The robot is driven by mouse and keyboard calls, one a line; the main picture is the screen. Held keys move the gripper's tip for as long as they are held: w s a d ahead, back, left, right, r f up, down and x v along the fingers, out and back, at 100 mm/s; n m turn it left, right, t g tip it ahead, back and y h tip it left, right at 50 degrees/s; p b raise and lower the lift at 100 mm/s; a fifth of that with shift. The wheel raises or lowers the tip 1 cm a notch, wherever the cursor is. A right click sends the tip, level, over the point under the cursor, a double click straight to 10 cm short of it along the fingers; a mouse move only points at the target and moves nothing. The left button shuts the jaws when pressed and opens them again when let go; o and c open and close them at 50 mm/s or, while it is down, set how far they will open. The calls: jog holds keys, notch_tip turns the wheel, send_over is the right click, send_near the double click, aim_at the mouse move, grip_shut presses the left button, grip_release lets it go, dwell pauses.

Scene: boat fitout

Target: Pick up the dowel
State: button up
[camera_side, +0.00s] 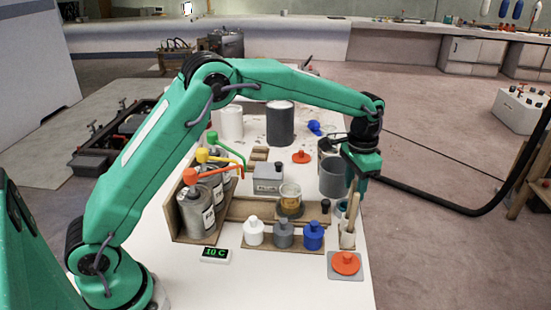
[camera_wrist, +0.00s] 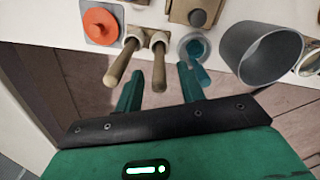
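Two tan wooden rods stand in a wooden holder (camera_side: 347,240) at the bench's right edge; the holder also shows in the wrist view (camera_wrist: 147,38). In the wrist view, the left rod (camera_wrist: 122,64) lies outside my left finger. The right rod (camera_wrist: 159,68) appears between my two green fingers. I cannot tell which rod is the dowel. In the side view the rods (camera_side: 352,208) overlap closely. My gripper (camera_wrist: 161,78) is open, its fingers apart with no visible grip. In the side view my gripper (camera_side: 361,190) points down, close above the holder.
An orange-red knob on a grey plate (camera_side: 345,264) is in front of the holder. White, grey and blue bottles (camera_side: 283,235) stand to the left in the side view.

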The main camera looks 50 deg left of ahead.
jog(key=shift+f, duration=0.6)
grip_shut()
